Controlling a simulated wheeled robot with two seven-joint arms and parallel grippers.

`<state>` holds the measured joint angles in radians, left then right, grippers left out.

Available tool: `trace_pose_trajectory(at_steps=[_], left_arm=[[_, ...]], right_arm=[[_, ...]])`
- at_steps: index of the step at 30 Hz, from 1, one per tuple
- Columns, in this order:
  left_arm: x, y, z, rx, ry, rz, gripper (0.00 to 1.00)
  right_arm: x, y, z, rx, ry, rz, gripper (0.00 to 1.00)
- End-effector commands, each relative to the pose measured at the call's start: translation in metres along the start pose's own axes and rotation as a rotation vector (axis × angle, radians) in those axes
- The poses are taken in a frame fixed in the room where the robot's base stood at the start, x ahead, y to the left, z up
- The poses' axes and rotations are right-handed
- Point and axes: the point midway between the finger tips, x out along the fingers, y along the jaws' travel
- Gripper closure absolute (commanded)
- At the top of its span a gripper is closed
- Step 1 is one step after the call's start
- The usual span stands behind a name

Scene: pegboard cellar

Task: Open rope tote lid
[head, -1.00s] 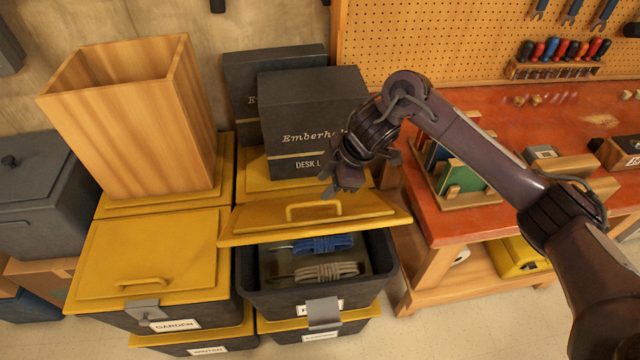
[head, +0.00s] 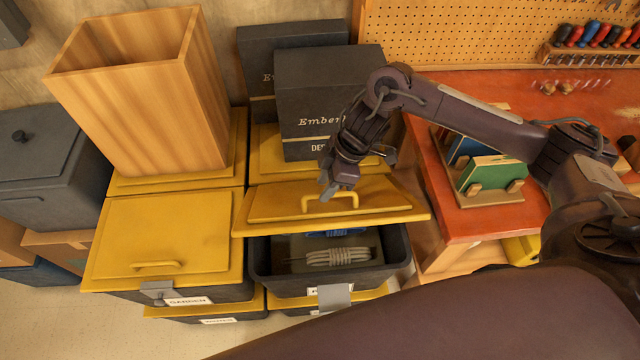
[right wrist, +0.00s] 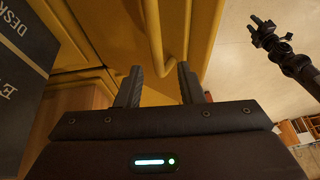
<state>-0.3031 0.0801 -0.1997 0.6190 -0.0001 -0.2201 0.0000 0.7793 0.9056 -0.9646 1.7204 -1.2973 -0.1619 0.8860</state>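The rope tote (head: 262,262) is a dark bin with its yellow lid (head: 385,205) tilted partly up at the front. A grey rope coil (head: 338,257) shows inside, and a blue coil (head: 325,234) is mostly hidden under the lid. My right gripper (head: 328,192) is at the lid's yellow handle (head: 352,198). In the right wrist view its fingers (right wrist: 160,85) are apart, with the handle bar (right wrist: 156,45) just ahead of the gap; contact cannot be told. My left gripper (right wrist: 268,30) shows small and far off in the right wrist view only.
Dark boxes (head: 325,90) stand behind the lid. A tall wooden bin (head: 140,110) stands on yellow-lidded totes at left, beside the closed garden tote (head: 165,235). The red workbench (head: 440,190) is close on the right, with a green panel in a rack (head: 490,175).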

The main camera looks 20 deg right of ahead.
Motion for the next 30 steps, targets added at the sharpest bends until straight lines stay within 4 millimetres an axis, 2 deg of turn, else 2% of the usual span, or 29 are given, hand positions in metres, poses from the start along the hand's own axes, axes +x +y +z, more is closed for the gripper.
trace_pose_trajectory(at_steps=[6, 14, 15, 23, 30], left_arm=[[-0.005, 0.000, -0.002, 0.000, 0.001, 0.000, 0.64], [-0.004, 0.000, -0.003, 0.000, 0.003, 0.000, 0.64], [-0.004, 0.000, -0.003, 0.000, 0.003, 0.000, 0.64], [-0.004, 0.000, -0.004, 0.000, 0.005, 0.000, 0.64], [-0.005, 0.000, -0.004, 0.000, 0.005, 0.000, 0.64]], right_arm=[[0.020, 0.000, 0.000, 0.000, 0.000, -0.001, 0.66], [0.023, 0.000, 0.000, -0.001, 0.000, 0.001, 0.66], [0.023, 0.000, 0.000, -0.001, 0.000, 0.001, 0.67], [0.023, 0.000, 0.000, -0.001, 0.000, 0.001, 1.00], [0.022, 0.001, 0.000, -0.001, 0.000, 0.001, 1.00]])
